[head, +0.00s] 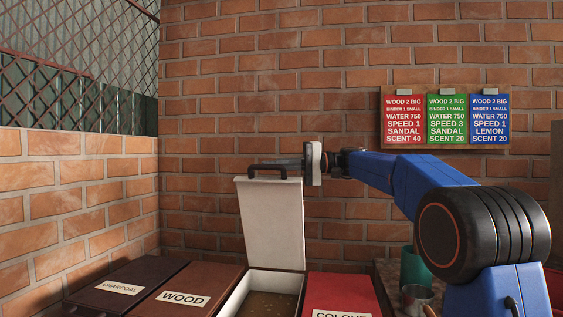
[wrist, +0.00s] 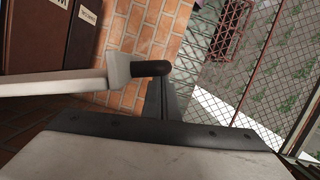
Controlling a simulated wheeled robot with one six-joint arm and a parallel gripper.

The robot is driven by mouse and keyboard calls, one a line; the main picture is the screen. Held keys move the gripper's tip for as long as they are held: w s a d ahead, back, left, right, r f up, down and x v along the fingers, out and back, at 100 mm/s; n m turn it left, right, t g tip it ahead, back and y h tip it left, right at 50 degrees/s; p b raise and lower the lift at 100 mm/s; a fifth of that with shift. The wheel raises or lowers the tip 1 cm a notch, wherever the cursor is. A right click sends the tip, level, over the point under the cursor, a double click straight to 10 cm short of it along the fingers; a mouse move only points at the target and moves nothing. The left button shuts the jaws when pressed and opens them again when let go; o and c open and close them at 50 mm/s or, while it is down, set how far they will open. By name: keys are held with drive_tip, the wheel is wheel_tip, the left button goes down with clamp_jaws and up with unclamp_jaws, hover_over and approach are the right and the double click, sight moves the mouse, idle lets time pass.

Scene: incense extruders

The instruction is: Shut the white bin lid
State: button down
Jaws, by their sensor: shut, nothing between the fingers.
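The white bin (head: 240,296) stands in the row of bins, with brown contents showing inside. Its white lid (head: 272,225) is open and stands nearly upright, leaning slightly back. A black handle (head: 266,170) is at the lid's top edge. In the wrist view the lid (wrist: 60,84) shows edge-on at the left, with the dark handle (wrist: 152,69) at its end. My gripper (head: 283,160) is shut and empty. Its fingers point left at the height of the lid's top edge, close by the handle. I cannot tell whether they touch it.
The closed wood bin (head: 170,300) and charcoal bin (head: 120,283) are to the left. A red bin (head: 340,290) is to the right, beside a green cup (head: 413,268) and a metal cup (head: 416,297). A brick wall (head: 210,130) stands behind. Space above the left bins is clear.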

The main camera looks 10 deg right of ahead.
drive_tip(key=s+a+f+n, duration=0.3)
drive_tip(key=s+f, duration=0.2)
drive_tip(key=s, duration=0.5)
drive_tip(key=s+a+f+n+h, duration=0.1)
drive_tip(key=s+f+n, duration=0.1)
drive_tip(key=s+f, duration=0.3)
drive_tip(key=s+a+f+n+t, duration=0.1)
drive_tip(key=s+f, duration=0.4)
drive_tip(key=f, duration=0.7)
drive_tip(key=s+a+f+n+t+h, duration=0.1)
drive_tip(key=s+a+f+n, duration=0.2)
drive_tip(key=s+f, duration=0.3)
drive_tip(key=shift+a+f+h, duration=0.25)
drive_tip(key=shift+f+h, duration=0.05)
drive_tip(key=shift+f, duration=1.35)
drive_tip(key=shift+d, duration=0.15)
